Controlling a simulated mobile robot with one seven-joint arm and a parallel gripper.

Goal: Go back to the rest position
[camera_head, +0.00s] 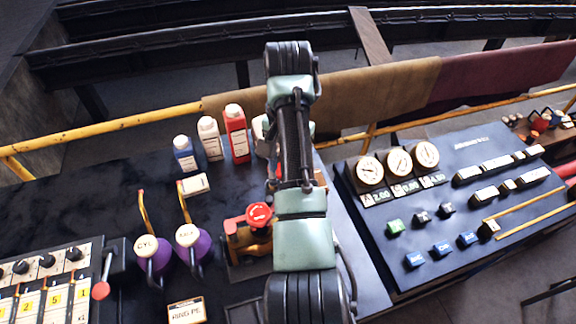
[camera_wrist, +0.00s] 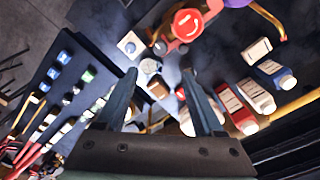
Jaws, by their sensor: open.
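My arm reaches up the middle of the head view, over the dark bench (camera_head: 90,180). My gripper (camera_wrist: 162,85) shows in the wrist view with its two fingers spread apart and nothing between them. In the head view the gripper itself is hidden behind my arm. In the wrist view the fingers are above the bench, near a small brown block (camera_wrist: 157,89) and pale round parts. I cannot tell how high the fingers are above these.
A blue bottle (camera_head: 185,155), a white bottle (camera_head: 210,140) and a red bottle (camera_head: 237,135) stand left of my arm. A red mushroom button (camera_head: 258,215) and purple-based levers (camera_head: 152,255) are nearer. A gauge panel (camera_head: 440,255) lies right. A yellow rail (camera_head: 110,127) runs behind.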

